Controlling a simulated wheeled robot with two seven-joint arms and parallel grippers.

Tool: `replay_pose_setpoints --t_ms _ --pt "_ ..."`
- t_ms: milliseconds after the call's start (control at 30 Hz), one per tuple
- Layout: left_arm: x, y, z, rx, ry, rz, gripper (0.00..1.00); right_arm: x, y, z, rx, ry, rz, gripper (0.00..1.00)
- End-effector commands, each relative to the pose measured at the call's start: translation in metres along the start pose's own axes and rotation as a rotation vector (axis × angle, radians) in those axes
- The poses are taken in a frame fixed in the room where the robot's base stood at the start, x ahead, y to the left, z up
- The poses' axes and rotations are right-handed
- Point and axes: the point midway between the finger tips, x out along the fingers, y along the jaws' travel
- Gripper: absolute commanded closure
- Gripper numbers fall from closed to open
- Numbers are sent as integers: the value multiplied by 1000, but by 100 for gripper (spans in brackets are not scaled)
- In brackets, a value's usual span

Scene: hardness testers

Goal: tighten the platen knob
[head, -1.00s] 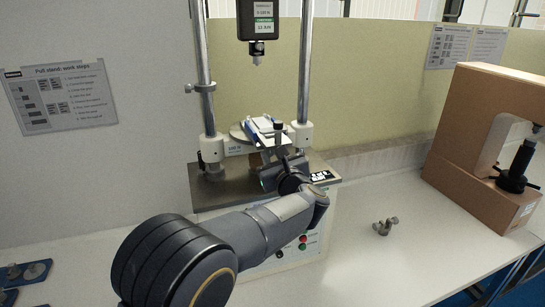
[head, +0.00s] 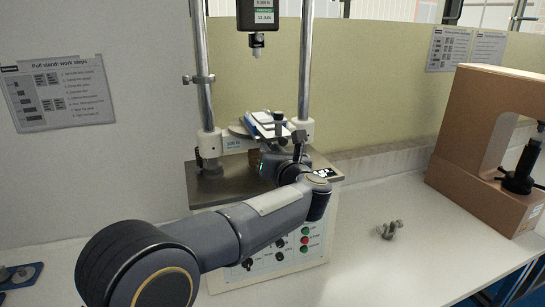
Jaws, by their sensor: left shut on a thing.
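The test stand has a grey base plate (head: 205,190) and a round platen (head: 238,129) between two steel columns. I cannot tell how far the knob is turned. My right gripper is not in view.
A dark gauge head (head: 258,16) hangs above the platen. A control panel (head: 281,247) with buttons is on the stand's front. A small metal fitting (head: 389,230) lies on the white table to the right. A brown C-frame tester (head: 470,145) stands at the far right.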

Motion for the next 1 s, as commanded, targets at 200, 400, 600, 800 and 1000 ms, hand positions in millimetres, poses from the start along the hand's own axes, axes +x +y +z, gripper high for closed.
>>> replay_pose_setpoints --t_ms 200,400,600,800,1000 --pt "0 0 -1 120 2 -1 100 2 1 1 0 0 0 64" --pt "0 0 -1 182 2 -1 100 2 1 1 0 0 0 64" --pt "0 0 -1 203 3 -1 100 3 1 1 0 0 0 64" --pt "0 0 -1 204 3 -1 100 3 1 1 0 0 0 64" --pt "0 0 -1 203 2 -1 66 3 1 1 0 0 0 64"
